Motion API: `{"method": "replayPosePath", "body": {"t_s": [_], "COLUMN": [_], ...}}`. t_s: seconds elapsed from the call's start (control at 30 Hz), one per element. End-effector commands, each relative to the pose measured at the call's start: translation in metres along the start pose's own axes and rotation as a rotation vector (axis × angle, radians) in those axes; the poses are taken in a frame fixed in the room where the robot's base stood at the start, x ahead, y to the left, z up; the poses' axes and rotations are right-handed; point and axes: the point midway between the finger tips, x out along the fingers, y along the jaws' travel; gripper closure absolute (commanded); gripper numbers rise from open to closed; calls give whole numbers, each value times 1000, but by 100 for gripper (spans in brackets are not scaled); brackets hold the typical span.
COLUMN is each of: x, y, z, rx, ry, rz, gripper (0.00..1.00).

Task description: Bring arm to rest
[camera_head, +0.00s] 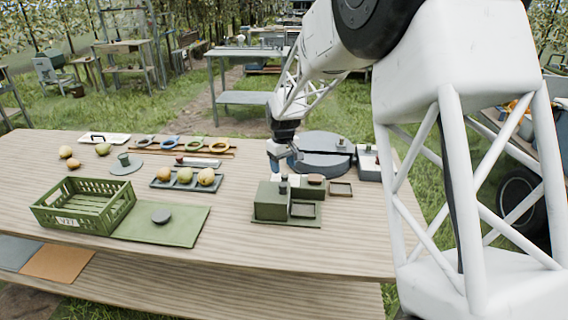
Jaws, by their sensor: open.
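My white arm comes in from the right and reaches over the wooden table (250,235). My gripper (283,164) points down above the far side of a small green box (270,201). It is open, and I see nothing between its fingers. The fingertips are small here, and their exact height above the box is hard to tell.
A green crate (58,218) stands empty at the left beside a green mat (185,232). A dark tray (158,183) holds several pears. Loose pears (67,152) lie at the back left. A dark round base (322,142) stands behind my gripper. The table's front right is clear.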

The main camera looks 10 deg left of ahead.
Motion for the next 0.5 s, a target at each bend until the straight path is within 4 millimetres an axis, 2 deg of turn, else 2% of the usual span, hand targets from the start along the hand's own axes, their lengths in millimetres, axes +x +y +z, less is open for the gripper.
{"method": "replayPosePath", "body": {"t_s": [0.27, 0.37, 0.5], "x": [-11, -23, -43], "y": [2, 3, 5], "z": [14, 28, 56], "rx": [20, 38, 79], "ry": [5, 12, 21], "rz": [3, 6, 11], "gripper": [41, 41, 41]}}
